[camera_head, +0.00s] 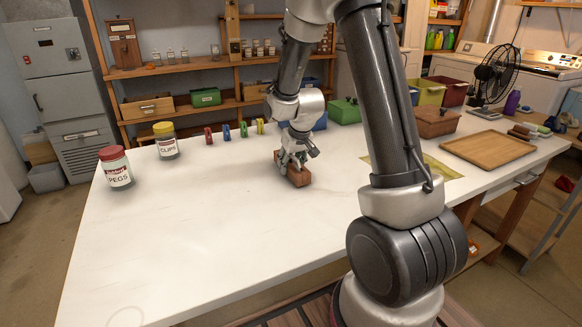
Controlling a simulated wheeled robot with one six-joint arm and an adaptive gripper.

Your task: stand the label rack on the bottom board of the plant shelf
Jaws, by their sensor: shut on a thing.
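My gripper (293,165) points down over the middle of the white table and is shut on a small brown wooden piece (299,178), which looks like the label rack. The fingers and wrist hide part of it. It is at or just above the tabletop; I cannot tell if it touches. A wooden shelf unit (190,67) stands behind the table, with boxes and small jars on its boards. No plants are clearly seen on it, so I cannot tell whether it is the plant shelf. The table hides its lower part.
A PEGS jar (117,169) and a CLIPS jar (165,142) stand at the table's left. Several coloured clips (226,131) stand behind my gripper. A wooden tray (488,149), a fan (495,72) and bins (344,111) are at right and back. The front left tabletop (190,230) is clear.

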